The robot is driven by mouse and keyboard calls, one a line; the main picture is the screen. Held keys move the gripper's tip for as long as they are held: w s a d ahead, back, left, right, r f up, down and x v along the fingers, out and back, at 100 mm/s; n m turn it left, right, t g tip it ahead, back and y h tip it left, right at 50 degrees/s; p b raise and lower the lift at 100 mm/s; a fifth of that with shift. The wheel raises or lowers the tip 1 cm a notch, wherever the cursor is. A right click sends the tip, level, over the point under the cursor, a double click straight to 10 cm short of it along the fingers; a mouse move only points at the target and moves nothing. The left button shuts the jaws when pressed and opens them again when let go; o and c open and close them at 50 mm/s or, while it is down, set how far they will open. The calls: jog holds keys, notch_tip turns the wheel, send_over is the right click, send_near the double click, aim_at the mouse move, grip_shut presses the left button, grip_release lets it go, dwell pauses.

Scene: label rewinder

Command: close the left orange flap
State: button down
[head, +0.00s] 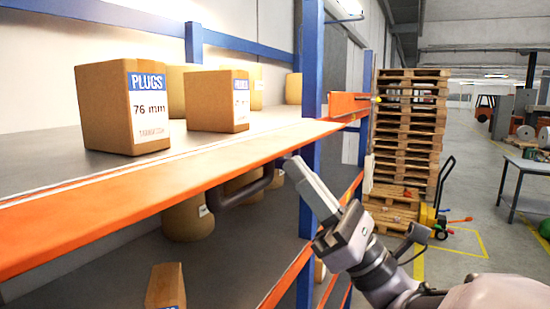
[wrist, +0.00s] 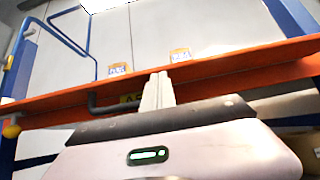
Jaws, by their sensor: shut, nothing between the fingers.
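The orange flap (head: 150,185) is a long panel along the front of the grey shelf, running from the left edge of the head view toward the blue post. It stands out nearly flat, and a dark bar handle (head: 247,190) hangs under its edge. In the wrist view the flap (wrist: 230,72) crosses the whole picture, with the handle (wrist: 105,109) left of my fingers. My gripper (head: 298,166) is shut and empty, just right of the handle and close to the flap's edge. It also shows in the wrist view (wrist: 158,82). I cannot tell whether it touches the flap.
Cardboard boxes marked PLUGS (head: 110,108) stand on the shelf behind the flap. A blue post (head: 312,80) stands close to my gripper. A shorter orange piece (head: 348,104) is beyond it. Stacked pallets (head: 408,130) and a pallet jack (head: 432,212) are at right.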

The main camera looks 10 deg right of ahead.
jog(key=shift+r, duration=0.15)
jog(key=shift+d+r+h+p, duration=0.1)
jog(key=shift+r+h+p, duration=0.25)
jog(key=shift+p, duration=0.7)
